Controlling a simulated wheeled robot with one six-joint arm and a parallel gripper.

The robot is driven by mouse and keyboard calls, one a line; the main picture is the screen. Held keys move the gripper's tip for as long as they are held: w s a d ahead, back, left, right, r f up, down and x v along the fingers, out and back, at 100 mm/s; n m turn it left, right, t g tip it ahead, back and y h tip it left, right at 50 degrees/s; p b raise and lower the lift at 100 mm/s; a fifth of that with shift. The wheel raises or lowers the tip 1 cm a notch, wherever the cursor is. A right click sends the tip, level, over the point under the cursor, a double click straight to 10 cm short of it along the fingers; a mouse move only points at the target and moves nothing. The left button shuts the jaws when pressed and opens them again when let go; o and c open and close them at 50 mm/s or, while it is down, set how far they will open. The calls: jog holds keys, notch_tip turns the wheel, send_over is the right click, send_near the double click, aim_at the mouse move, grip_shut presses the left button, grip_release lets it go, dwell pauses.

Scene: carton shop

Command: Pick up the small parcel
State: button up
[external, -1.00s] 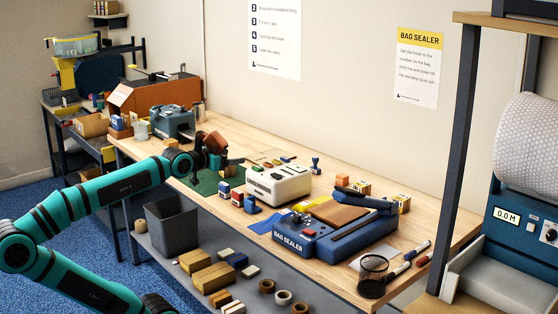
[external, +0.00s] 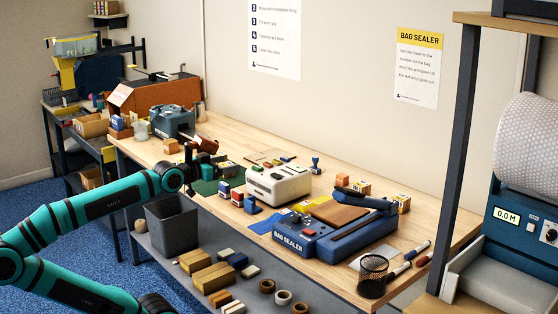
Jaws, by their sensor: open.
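My gripper (external: 191,184) hangs at the end of the teal arm, over the left front part of the workbench near the green mat (external: 205,187). It is open, and I see nothing between its jaws; its fingertips are small and dark here. A small tan box (external: 171,146) lies on the bench behind and to the left of the gripper; it may be the small parcel, but I cannot tell for sure.
A brown-and-dark tool (external: 207,146) is just behind the gripper. A white machine (external: 279,184), small stamps (external: 238,197) and the blue bag sealer (external: 325,235) fill the middle and right. A grey bin (external: 172,232) stands below the front edge.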

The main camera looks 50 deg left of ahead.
jog(key=w+d+r+g, duration=0.15)
jog(key=w+r, duration=0.25)
jog(key=w, duration=0.4)
jog(key=w+r+g, duration=0.3)
jog(key=w+r, duration=0.1)
jog(key=w, duration=0.4)
jog(key=g, duration=1.3)
send_over(362, 183)
notch_tip(362, 183, down, 12)
jog(key=shift+m, duration=0.4)
notch_tip(362, 183, down, 11)
jog(key=shift+d+f, duration=0.1)
jog(key=shift+f, duration=0.05)
jog(key=shift+s+f, duration=0.15)
jog(key=shift+f, duration=2.55)
jog(key=c, duration=1.3)
jog(key=shift+r, duration=0.1)
